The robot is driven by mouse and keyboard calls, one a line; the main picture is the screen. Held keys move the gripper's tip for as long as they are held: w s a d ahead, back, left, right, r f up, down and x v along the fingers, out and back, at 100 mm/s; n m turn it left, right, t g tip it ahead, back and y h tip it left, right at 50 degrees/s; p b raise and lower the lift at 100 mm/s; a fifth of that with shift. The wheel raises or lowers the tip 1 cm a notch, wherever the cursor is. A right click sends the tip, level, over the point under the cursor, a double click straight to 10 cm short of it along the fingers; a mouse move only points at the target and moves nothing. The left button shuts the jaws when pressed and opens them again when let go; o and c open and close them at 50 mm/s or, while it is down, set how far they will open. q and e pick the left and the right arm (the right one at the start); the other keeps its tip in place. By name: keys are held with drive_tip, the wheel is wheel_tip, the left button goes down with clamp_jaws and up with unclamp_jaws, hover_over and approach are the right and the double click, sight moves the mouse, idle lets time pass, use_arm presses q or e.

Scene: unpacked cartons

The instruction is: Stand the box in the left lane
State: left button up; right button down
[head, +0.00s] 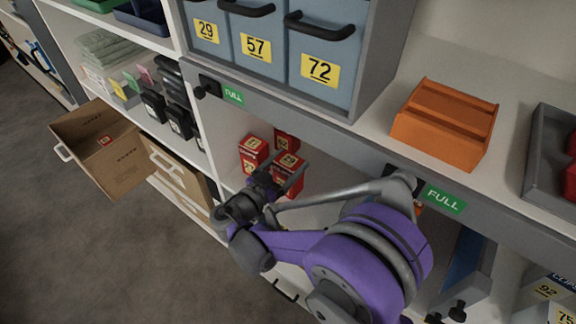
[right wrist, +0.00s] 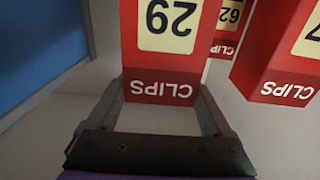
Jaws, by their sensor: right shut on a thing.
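A red box with a yellow 29 label (right wrist: 165,60) is between the fingers of my right gripper (right wrist: 162,98), which is shut on it. In the right wrist view its lettering is upside down and reads CLIPS. In the head view the held box (head: 289,165) is inside the lower shelf bay, partly hidden by my right gripper (head: 281,178). I cannot tell whether it touches the shelf floor. Two more red boxes stand close by, one to its left (head: 252,152) and one behind (head: 286,141). My left gripper is not in view.
A blue panel (right wrist: 40,45) is at the left of the right wrist view. A shelf edge with green FULL labels (head: 233,96) runs above the bay. An open carton (head: 105,150) is at left.

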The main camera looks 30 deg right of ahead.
drive_tip(key=shift+f, duration=0.35)
drive_tip(key=shift+f, duration=0.1)
drive_tip(key=shift+f, duration=0.15)
unclamp_jaws()
drive_tip(key=shift+r, duration=0.3)
drive_tip(key=p+v, duration=0.1)
drive_tip(key=v, duration=1.1)
drive_tip(key=shift+f, duration=0.1)
